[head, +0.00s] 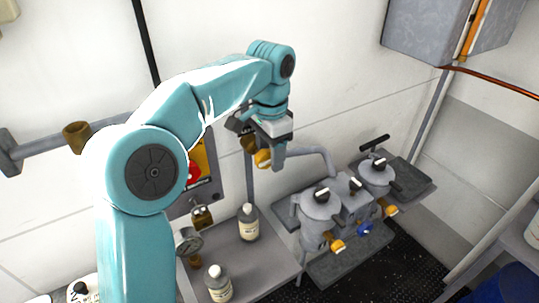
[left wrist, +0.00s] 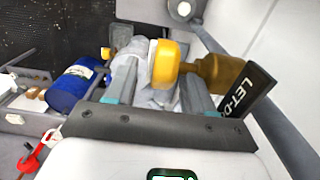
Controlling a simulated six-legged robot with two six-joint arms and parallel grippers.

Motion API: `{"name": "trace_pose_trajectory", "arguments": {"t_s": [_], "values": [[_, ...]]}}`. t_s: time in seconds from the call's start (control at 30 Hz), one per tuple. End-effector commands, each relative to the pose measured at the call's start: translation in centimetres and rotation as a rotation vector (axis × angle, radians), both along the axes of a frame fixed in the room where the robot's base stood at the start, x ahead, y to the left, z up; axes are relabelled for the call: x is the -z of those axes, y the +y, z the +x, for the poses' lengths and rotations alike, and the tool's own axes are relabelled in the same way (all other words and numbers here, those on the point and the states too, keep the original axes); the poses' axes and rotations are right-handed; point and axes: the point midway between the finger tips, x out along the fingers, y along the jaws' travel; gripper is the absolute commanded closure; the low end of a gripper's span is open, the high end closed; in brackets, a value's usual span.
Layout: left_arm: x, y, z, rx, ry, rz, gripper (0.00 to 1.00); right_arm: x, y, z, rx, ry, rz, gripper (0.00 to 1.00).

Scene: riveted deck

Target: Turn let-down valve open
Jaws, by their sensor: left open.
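The let-down valve has a yellow handle (left wrist: 165,62) on a brass body (left wrist: 215,72). A black tag (left wrist: 250,90), partly cut off and reading "LET-D", sits beside it in the left wrist view. My left gripper (left wrist: 158,78) is open, with the yellow handle between its two fingers near their tips. I cannot tell whether either finger touches it. In the head view my left gripper (head: 270,150) is at the pipe by the wall, and the yellow handle (head: 263,158) shows beside its fingers. The arm and gripper hide part of the valve. My right gripper is not in view.
Grey vessels (head: 320,204) with clamp lids and yellow-handled valves stand right of the gripper. Bottles (head: 248,223) and a gauge (head: 188,241) are on or near a shelf below. A grey cabinet (head: 425,30) hangs at upper right. A blue drum (left wrist: 75,85) shows in the wrist view.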

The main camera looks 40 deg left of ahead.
Motion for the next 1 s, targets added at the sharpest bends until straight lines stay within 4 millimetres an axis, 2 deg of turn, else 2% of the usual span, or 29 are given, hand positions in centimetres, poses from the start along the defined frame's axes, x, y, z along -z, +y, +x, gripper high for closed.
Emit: {"name": "trace_pose_trajectory", "arguments": {"t_s": [0.03, 0.17, 0.2, 0.67, 0.87, 1.0], "values": [[0.0, 0.0, 0.0, -0.001, 0.000, 0.000, 0.53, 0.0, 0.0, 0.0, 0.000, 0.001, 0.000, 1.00], [-0.1, 0.0, -0.1, -0.001, 0.000, 0.000, 0.96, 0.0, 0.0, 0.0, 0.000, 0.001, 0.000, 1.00], [0.0, 0.0, -0.1, -0.001, 0.000, 0.000, 0.98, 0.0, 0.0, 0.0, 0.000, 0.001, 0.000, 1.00], [0.2, -0.2, -0.3, 0.001, -0.017, -0.008, 0.98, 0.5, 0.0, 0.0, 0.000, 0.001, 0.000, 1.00], [0.5, 0.0, -0.4, -0.001, -0.099, -0.041, 0.98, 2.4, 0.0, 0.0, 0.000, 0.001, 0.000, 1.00], [0.6, 0.0, -0.6, -0.002, -0.189, -0.079, 0.98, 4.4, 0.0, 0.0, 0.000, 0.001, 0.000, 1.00]]}}
